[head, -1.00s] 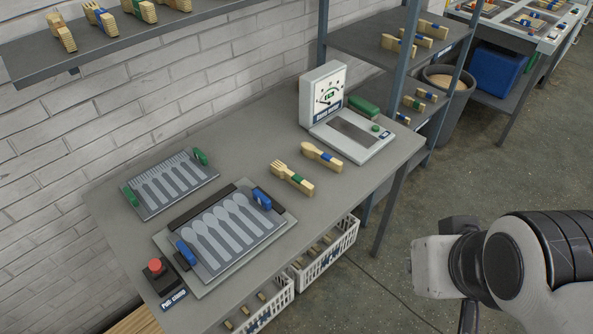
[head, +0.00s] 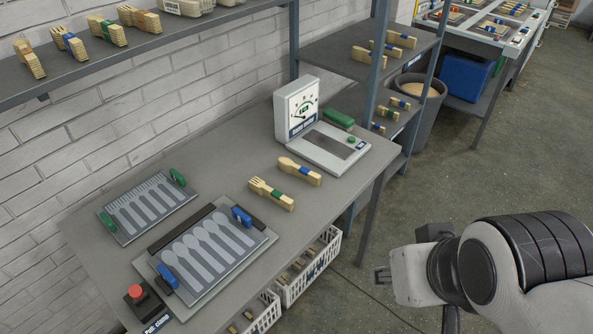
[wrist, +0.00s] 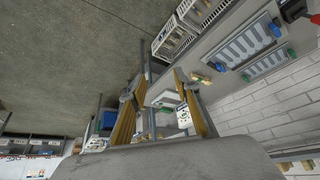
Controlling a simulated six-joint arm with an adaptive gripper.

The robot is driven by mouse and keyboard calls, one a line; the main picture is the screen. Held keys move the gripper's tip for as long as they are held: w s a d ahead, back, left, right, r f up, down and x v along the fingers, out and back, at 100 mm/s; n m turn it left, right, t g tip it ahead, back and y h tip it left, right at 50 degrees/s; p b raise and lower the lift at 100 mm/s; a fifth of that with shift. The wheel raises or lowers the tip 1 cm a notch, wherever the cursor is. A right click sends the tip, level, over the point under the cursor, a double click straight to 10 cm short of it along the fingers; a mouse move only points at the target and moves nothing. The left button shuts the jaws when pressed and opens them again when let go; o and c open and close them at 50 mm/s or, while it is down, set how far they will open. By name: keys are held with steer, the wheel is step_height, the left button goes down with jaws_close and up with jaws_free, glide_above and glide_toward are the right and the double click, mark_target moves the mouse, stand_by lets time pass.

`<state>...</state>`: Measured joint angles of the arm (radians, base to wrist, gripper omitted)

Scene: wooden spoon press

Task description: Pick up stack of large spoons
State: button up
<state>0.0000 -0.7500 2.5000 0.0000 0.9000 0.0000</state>
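A stack of wooden spoons with a blue band (head: 300,172) lies flat on the grey workbench (head: 225,160), near its front edge and in front of the scale. A stack of wooden forks with a green band (head: 271,194) lies just left of it. My gripper (head: 381,276) is off the front of the bench, to the right of and apart from both stacks. In the wrist view its two fingers (wrist: 154,88) stand wide apart with nothing between them. A small wooden stack (wrist: 200,78) shows beside one finger there; I cannot tell which stack it is.
The scale (head: 325,135) stands behind the spoons. A press plate with spoon shapes (head: 210,250) and a second mould plate (head: 147,205) lie to the left. A red button (head: 136,292) is at the near left corner. A shelf post (head: 377,80) rises at right. White crates (head: 310,268) sit under the bench.

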steer(key=w+a+f+n+g+y, duration=0.1)
steer(key=w+f, duration=0.6)
steer(key=w, duration=0.7)
steer(key=w+f+n+g+y, duration=0.1)
steer(key=w+f+n+g, duration=0.1)
steer(key=w+f, duration=0.6)
steer(key=w+a+f+n+g, duration=0.1)
steer(key=w+f, duration=0.7)
steer(key=w, duration=1.1)
steer(key=shift+w+a+f+n+y, duration=0.2)
steer(key=shift+w+a+n+y, duration=0.15)
steer(key=shift+n, duration=0.35)
steer(key=w, duration=0.1)
steer(key=w+n, duration=0.1)
steer(key=w, duration=0.1)
steer(key=shift+w+a+f+y, duration=0.1)
steer(key=shift+a+f+y, duration=0.05)
steer(key=shift+y, duration=0.1)
steer(key=w+r+n, duration=0.1)
steer(key=w+n, duration=0.1)
steer(key=w+a+r+n+t, duration=0.1)
steer(key=r, duration=0.1)
steer(key=shift+w+r+n, duration=0.15)
steer(key=shift+w+n, duration=0.25)
